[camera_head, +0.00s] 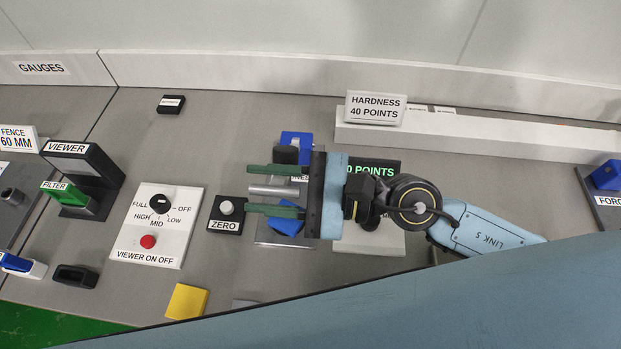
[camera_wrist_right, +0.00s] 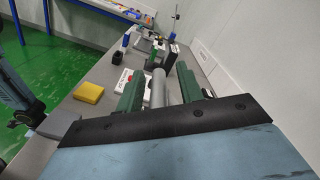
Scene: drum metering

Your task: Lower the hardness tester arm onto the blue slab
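The hardness tester stands in the middle of the head view, mostly hidden under my right gripper. Its arm shows as a silver bar (camera_head: 268,190), also seen in the wrist view (camera_wrist_right: 158,88). My right gripper (camera_head: 248,189) is open, with one green finger on each side of the bar and a gap to both. A blue piece (camera_head: 287,226), apparently the slab, shows partly below the lower finger on the metal base. Another blue part (camera_head: 296,138) shows at the tester's far end. A display (camera_head: 372,167) ends in "0 POINTS"; its front is partly hidden. My left gripper is not in view.
A ZERO button block (camera_head: 227,214) stands just left of the fingers, with the viewer control panel (camera_head: 158,225) beyond it. A yellow block (camera_head: 187,301) lies near the front edge. A HARDNESS 40 POINTS sign (camera_head: 375,107) stands behind on a white ledge (camera_head: 470,134).

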